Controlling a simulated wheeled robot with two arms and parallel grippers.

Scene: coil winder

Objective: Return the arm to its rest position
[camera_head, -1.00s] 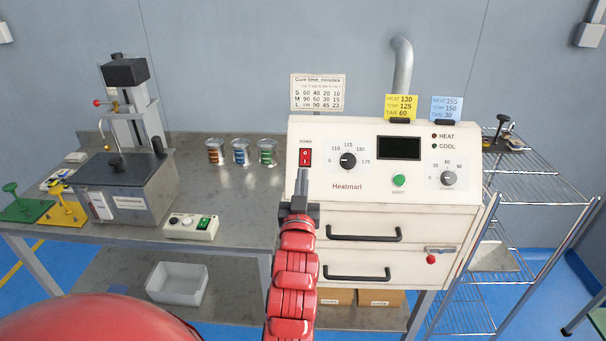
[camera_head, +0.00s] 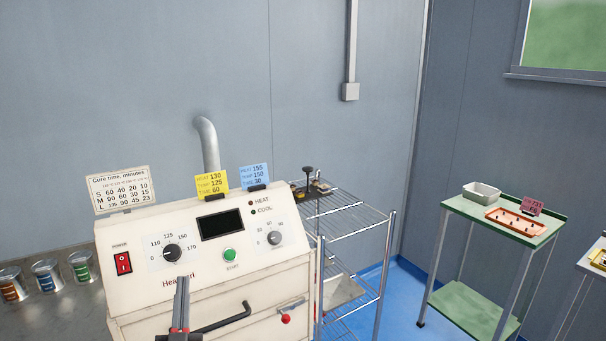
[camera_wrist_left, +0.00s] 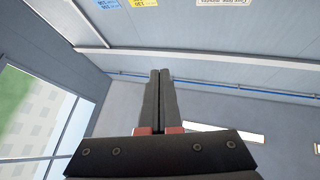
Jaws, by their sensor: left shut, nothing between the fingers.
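My left gripper (camera_head: 181,305) points upward in front of the white Heatmarl oven (camera_head: 130,250), low in the head view. Its two fingers are together and hold nothing. In the left wrist view the closed fingers of the left gripper (camera_wrist_left: 160,82) point at a grey wall, with nothing between them. The rest of my left arm is below the head view's edge. My right gripper is not in view.
The oven carries a red power switch (camera_head: 123,262), dials and a handle (camera_head: 223,317). A wire rack (camera_head: 345,235) stands right, then a green cart (camera_head: 515,228) with a tray (camera_head: 515,221). Blue floor lies between them.

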